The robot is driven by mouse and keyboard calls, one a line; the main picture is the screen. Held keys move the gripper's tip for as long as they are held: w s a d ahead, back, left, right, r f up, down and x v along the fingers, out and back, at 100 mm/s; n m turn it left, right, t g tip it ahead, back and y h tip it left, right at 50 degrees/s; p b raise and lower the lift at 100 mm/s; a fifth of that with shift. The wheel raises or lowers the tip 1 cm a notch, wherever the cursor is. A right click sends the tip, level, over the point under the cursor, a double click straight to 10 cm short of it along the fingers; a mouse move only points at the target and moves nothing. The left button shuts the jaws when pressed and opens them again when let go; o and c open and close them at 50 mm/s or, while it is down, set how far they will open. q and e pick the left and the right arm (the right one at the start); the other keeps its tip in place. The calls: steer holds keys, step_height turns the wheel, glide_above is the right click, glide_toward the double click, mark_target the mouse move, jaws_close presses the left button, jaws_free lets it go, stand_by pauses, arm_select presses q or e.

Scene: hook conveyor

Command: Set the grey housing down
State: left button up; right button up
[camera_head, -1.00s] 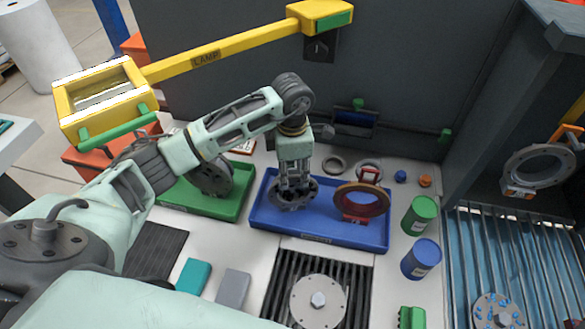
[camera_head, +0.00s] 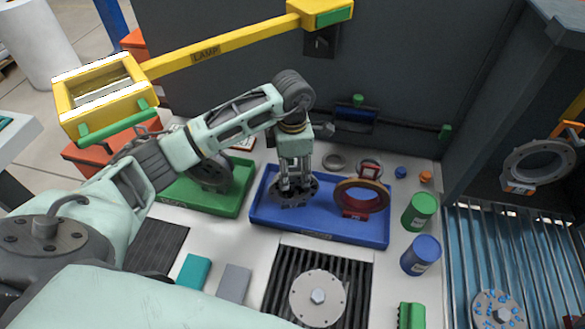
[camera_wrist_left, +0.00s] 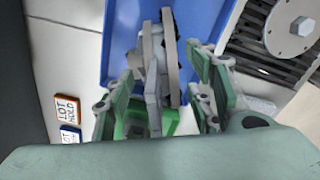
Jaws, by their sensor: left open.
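The grey housing (camera_head: 291,193) is a dark grey round piece in the left half of the blue tray (camera_head: 325,233). My left gripper (camera_head: 297,184) is over it, pointing down, and partly hides it. In the left wrist view the housing (camera_wrist_left: 171,60) appears nearly edge-on between the two spread fingers of my left gripper (camera_wrist_left: 158,92), with gaps on both sides. The gripper is open. A green part shows below the housing there, and I cannot tell whether it belongs to it. My right gripper is not in view.
A red-brown ring piece (camera_head: 361,198) stands in the right half of the blue tray. A green tray (camera_head: 232,200) with a dark round part is left of it. Green (camera_head: 420,211) and blue (camera_head: 421,256) cans stand to the right. A yellow lamp arm (camera_head: 222,45) hangs overhead.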

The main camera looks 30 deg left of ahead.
arm_select(q)
step_height(320, 180, up, 6)
steer(key=b, duration=0.2)
steer(key=shift+w+r+b, duration=0.1)
steer(key=shift+r+b, duration=0.1)
steer(key=shift+b, duration=0.1)
steer(key=shift+r, duration=0.6)
